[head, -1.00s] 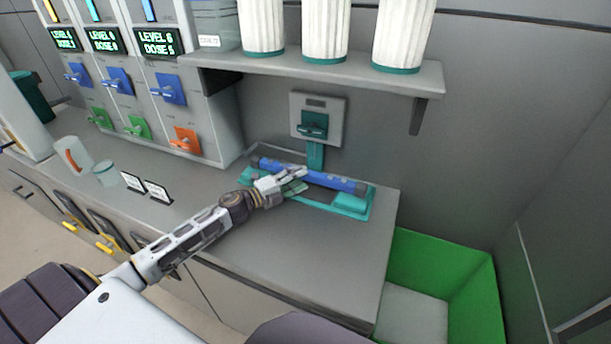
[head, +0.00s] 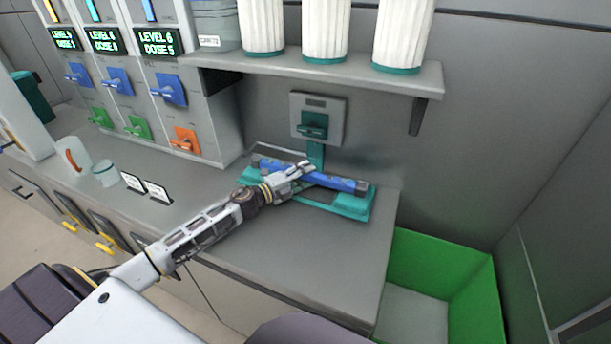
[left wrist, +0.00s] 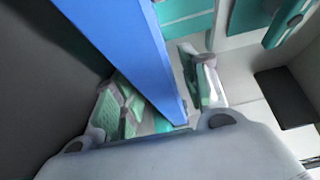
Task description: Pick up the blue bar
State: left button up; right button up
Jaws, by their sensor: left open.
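The blue bar (head: 338,182) lies lengthwise on a teal cradle (head: 352,205) on the grey counter, with dark ends. My left gripper (head: 306,172) is at the middle of the bar and hides part of it. In the left wrist view the bar (left wrist: 130,50) runs between the two spread fingers of the gripper (left wrist: 165,95). The jaws are open; I cannot tell whether a finger touches the bar. My right gripper is not in view.
A teal lever unit (head: 313,125) is on the wall behind the cradle. A shelf (head: 330,72) with white ribbed containers hangs above. A green bin (head: 470,300) is beyond the counter's right edge.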

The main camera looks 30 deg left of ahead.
pick_arm(q)
jog(key=shift+c, duration=0.4)
grip_shut()
jog(key=shift+r, duration=0.1)
